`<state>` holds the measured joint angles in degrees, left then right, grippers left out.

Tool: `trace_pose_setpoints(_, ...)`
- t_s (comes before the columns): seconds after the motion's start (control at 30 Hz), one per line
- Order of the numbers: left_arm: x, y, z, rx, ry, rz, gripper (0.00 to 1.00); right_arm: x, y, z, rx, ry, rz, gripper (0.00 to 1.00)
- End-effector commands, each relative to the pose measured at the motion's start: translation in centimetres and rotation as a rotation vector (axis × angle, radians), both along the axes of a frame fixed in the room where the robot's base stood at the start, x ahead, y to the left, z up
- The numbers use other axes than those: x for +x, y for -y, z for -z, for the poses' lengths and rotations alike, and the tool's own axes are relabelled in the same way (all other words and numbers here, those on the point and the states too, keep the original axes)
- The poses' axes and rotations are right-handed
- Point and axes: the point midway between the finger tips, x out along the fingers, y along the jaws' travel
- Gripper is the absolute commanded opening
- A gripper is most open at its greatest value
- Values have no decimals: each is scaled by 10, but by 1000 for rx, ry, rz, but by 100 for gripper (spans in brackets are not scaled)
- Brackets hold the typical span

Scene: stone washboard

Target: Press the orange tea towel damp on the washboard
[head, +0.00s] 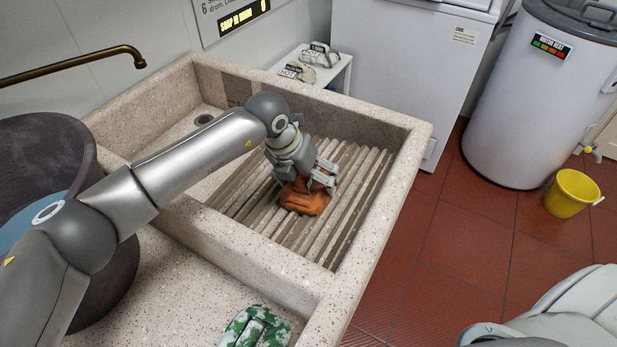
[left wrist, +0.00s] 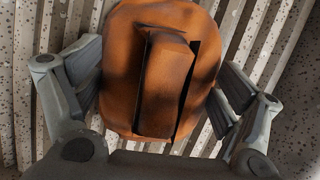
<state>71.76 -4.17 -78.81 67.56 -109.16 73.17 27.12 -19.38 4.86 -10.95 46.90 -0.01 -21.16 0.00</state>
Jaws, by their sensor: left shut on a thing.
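The orange tea towel (head: 307,199) is a bunched lump on the ribbed washboard (head: 240,207) inside the stone basin. My left gripper (head: 308,183) reaches down over the towel and is shut on it. In the left wrist view the towel (left wrist: 160,75) fills the space between the two fingers of my left gripper (left wrist: 160,100), with a raised fold in its middle. The washboard ribs (left wrist: 258,30) show behind it. The towel's underside is hidden. My right gripper is not in view.
A green and white cloth (head: 256,328) lies on the stone ledge in front. A dark tub (head: 40,150) with blue inside stands at left. A brass spout (head: 90,65) hangs over the left side. Basin walls (head: 375,225) surround the board. A yellow bucket (head: 572,193) stands on the red floor.

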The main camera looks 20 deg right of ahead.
Motion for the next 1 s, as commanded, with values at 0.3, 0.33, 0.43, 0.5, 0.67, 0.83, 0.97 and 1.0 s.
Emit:
trace_pose_setpoints(0.3,-1,0,2,2,-2,1,61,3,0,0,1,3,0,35)
trace_pose_setpoints(0.33,-1,0,2,2,-2,1,61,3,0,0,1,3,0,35)
trace_pose_setpoints(0.43,-1,0,2,2,-2,1,61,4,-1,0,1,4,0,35)
trace_pose_setpoints(0.5,-1,0,2,2,-2,1,61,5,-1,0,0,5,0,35)
trace_pose_setpoints(0.67,-1,0,2,2,-2,1,61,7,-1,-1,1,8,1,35)
trace_pose_setpoints(0.83,-1,0,3,3,-3,1,61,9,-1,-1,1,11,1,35)
trace_pose_setpoints(0.97,-1,0,3,3,-3,1,61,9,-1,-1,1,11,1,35)
trace_pose_setpoints(1.0,-1,0,3,3,-3,1,61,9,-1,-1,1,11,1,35)
